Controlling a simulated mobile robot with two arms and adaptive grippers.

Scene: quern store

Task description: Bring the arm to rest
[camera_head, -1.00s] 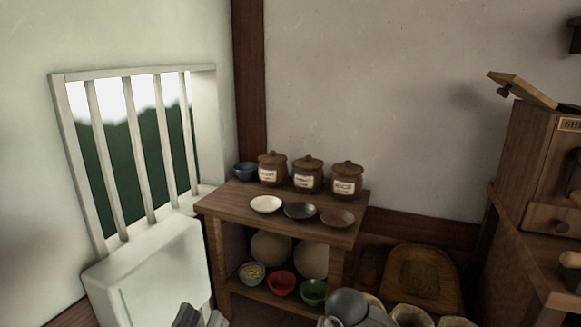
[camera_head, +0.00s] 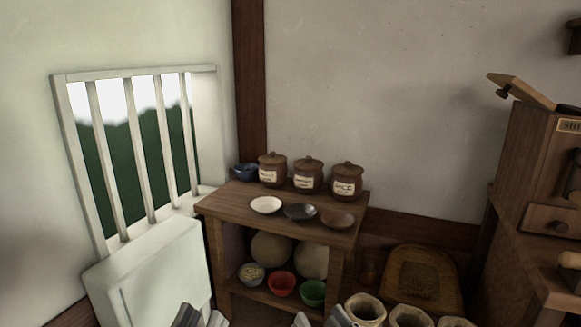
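My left gripper (camera_head: 202,317) shows at the bottom edge, left of centre, in front of the white panel below the window. Its two grey fingertips stand apart with nothing seen between them, so it looks open. My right gripper (camera_head: 319,319) shows at the bottom edge further right, in front of the shelf table's foot. Its fingertips are also apart and look empty. Most of both grippers and both arms are cut off below the picture. Neither gripper is seen touching anything.
Sacks (camera_head: 408,316) stand at lower right. A wooden cabinet (camera_head: 530,170) is at right.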

